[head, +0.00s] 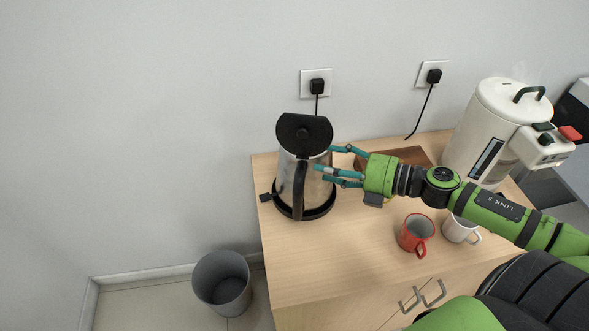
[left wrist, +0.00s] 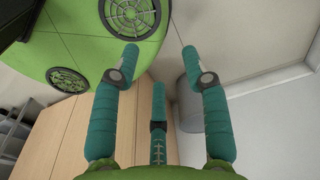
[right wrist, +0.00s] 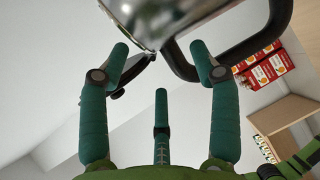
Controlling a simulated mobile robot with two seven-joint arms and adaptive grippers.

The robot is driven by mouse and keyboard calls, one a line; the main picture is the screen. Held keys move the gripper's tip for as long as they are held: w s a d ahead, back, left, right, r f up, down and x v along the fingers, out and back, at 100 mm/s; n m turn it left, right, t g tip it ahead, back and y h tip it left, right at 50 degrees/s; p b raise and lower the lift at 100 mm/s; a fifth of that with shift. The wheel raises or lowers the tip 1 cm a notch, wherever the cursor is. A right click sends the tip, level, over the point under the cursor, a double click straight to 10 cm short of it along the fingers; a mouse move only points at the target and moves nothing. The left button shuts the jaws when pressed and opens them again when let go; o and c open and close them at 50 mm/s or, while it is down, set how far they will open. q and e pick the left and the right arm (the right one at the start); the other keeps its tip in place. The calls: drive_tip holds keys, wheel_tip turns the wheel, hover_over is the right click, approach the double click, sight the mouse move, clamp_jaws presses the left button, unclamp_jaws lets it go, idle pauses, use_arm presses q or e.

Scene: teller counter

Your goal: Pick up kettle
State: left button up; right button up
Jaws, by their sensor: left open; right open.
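The kettle (head: 287,172) is silver with a black lid and a black handle (head: 299,192). It stands upright on a black round base (head: 317,212) at the counter's left end. My right gripper (head: 325,159) is open at the kettle's right side, its fingertips close to the body and handle. The right wrist view shows the kettle's shiny body (right wrist: 165,15) beyond the open fingers and the handle (right wrist: 258,45) at the right. Whether any finger touches it I cannot tell. My left gripper (left wrist: 159,50) is open and empty, low beside the counter and out of the head view.
A red mug (head: 414,238) and a white mug (head: 458,230) stand under my right arm. A brown tray (head: 408,154) lies behind the gripper. A large white water boiler (head: 480,130) stands at the right. A grey bin (head: 222,284) is on the floor left of the counter (head: 300,265).

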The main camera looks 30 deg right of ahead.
sight(306, 168)
drive_tip(key=shift+s+a+r+n+g, duration=0.1)
drive_tip(key=shift+n+g, duration=0.3)
drive_tip(key=shift+s+a+r, duration=0.1)
drive_tip(key=shift+a+r, duration=0.05)
drive_tip(key=shift+a+y, duration=0.3)
drive_tip(key=shift+a, duration=0.1)
drive_tip(key=shift+w+a, duration=0.1)
drive_tip(key=shift+w, duration=0.15)
drive_tip(key=shift+w+a, duration=0.15)
drive_tip(key=x, duration=0.1)
drive_tip(key=p+x, duration=0.2)
drive_tip(key=shift+a, duration=0.45)
drive_tip(key=shift+w+a+f+p, duration=0.4)
drive_tip(key=shift+w+a+f, duration=0.1)
use_arm(q)
drive_tip(key=r, duration=0.2)
drive_tip(key=shift+s+d+r, duration=0.1)
drive_tip(key=shift+s+r, duration=0.1)
drive_tip(key=shift+r, duration=0.2)
